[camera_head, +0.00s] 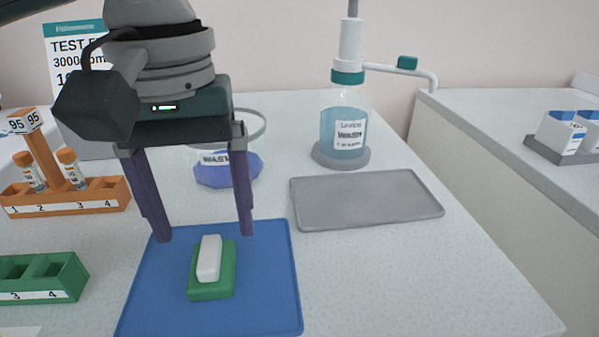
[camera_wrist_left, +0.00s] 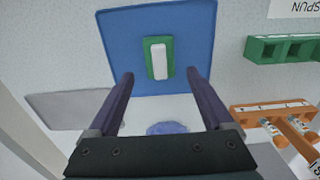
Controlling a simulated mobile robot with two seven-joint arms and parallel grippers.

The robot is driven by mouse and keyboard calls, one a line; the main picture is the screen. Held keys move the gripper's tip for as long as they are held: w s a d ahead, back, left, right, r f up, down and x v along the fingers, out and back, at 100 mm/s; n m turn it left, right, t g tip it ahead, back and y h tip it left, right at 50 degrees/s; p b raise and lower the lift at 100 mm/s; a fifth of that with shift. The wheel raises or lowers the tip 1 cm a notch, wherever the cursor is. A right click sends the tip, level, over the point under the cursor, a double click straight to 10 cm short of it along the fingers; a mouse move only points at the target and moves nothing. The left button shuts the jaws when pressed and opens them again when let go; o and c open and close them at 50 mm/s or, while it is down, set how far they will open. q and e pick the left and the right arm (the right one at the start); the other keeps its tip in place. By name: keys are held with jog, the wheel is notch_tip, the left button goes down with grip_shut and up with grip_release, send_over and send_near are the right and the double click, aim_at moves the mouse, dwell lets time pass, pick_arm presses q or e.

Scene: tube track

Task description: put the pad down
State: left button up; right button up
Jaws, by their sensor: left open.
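The pad, a green block (camera_head: 226,283) with a white bar-shaped grip (camera_head: 208,258) on top, lies flat on a blue mat (camera_head: 268,290). It also shows in the left wrist view as a green pad (camera_wrist_left: 151,66) with its white grip (camera_wrist_left: 159,62). My left gripper (camera_head: 205,238) is open and empty. Its two purple fingers are apart, above and behind the pad, and do not touch it. In the left wrist view the fingertips of my left gripper (camera_wrist_left: 160,76) stand on either side of the pad. My right gripper is in neither view.
A grey tray (camera_head: 370,198) and a wash bottle (camera_head: 343,132) stand to the right. A waste bowl (camera_head: 228,170) is behind the gripper. An orange rack (camera_head: 100,195) with tubes and a green rack (camera_head: 45,277) are at left. The counter's front right is clear.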

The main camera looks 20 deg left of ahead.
aim_at(210, 246)
pick_arm(q)
notch_tip(210, 246, up, 8)
jog(key=p, duration=0.1)
jog(key=shift+f, duration=0.15)
